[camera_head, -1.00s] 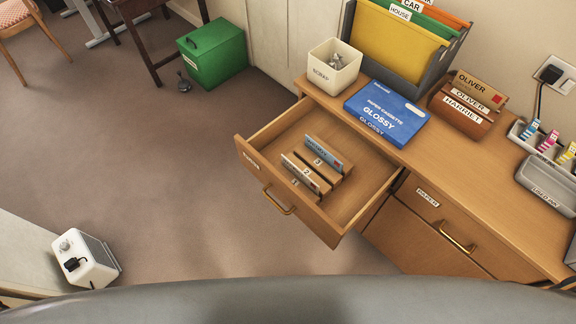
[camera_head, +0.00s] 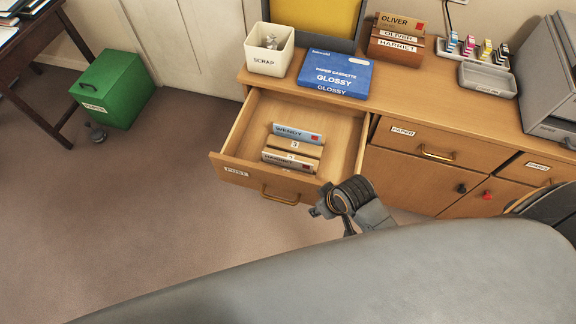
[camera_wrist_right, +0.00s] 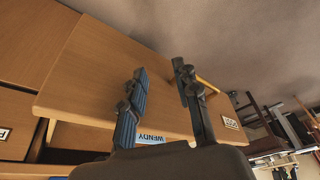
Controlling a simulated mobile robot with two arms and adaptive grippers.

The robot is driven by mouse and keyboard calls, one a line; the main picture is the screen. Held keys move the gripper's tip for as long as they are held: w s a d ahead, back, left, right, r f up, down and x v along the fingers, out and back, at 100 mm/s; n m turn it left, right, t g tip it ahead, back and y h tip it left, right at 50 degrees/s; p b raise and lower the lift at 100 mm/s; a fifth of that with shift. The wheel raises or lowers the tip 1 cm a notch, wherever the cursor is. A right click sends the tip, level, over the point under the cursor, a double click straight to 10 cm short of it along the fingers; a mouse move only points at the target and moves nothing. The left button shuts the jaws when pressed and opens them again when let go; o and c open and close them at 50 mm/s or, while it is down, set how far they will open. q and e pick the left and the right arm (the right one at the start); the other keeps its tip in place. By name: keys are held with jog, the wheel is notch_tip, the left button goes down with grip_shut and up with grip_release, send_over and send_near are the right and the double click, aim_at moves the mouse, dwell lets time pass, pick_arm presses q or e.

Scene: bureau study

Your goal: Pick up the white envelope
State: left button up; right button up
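In the head view, the pulled-out drawer (camera_head: 237,172) labelled POST holds a small wooden rack (camera_head: 294,147) with numbered slots. A pale blue-grey envelope marked WENDY (camera_head: 298,133) stands in the back slot. A lighter envelope (camera_head: 288,161) stands in the front slot; its name is too small to read, and I cannot tell whether it is white. My right gripper (camera_head: 332,205) is just outside the drawer's front right corner. In the right wrist view it (camera_wrist_right: 158,70) is open and empty, with the drawer front (camera_wrist_right: 110,75) and the WENDY edge behind it. My left gripper is out of view.
A white scrap bin (camera_head: 270,50), a blue paper box (camera_head: 335,74) and a wooden rack (camera_head: 396,45) with a brown OLIVER envelope stand on the desk. The PAPER drawer (camera_head: 410,138) is shut. A green box (camera_head: 113,87) is on the floor.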

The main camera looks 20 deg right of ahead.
notch_tip(320, 180, up, 8)
jog(key=w+a+r+n, duration=0.1)
jog(key=a+n, duration=0.1)
jog(key=w+n, duration=0.1)
jog(key=w, duration=0.2)
jog(key=w+n+y, duration=0.1)
jog(key=w, duration=0.2)
jog(key=shift+w+a+r+n+y, duration=0.1)
jog(key=shift+w+r+n+y, duration=0.05)
jog(key=shift+w+n+y, duration=0.2)
jog(key=n, duration=0.2)
send_near(287, 159)
jog(key=d+v, duration=0.1)
jog(key=v, duration=0.2)
jog(key=shift+n, duration=0.25)
jog(key=x, duration=0.8)
jog(key=shift+a+f+b, duration=0.25)
jog(key=shift+a+b, duration=0.05)
jog(key=shift+b, duration=0.1)
jog(key=x, duration=0.4)
jog(key=shift+w+a+f, duration=0.1)
jog(key=shift+w+a, duration=0.1)
jog(key=shift+w+f, duration=0.1)
jog(key=shift+f, duration=0.15)
jog(key=shift+f, duration=0.25)
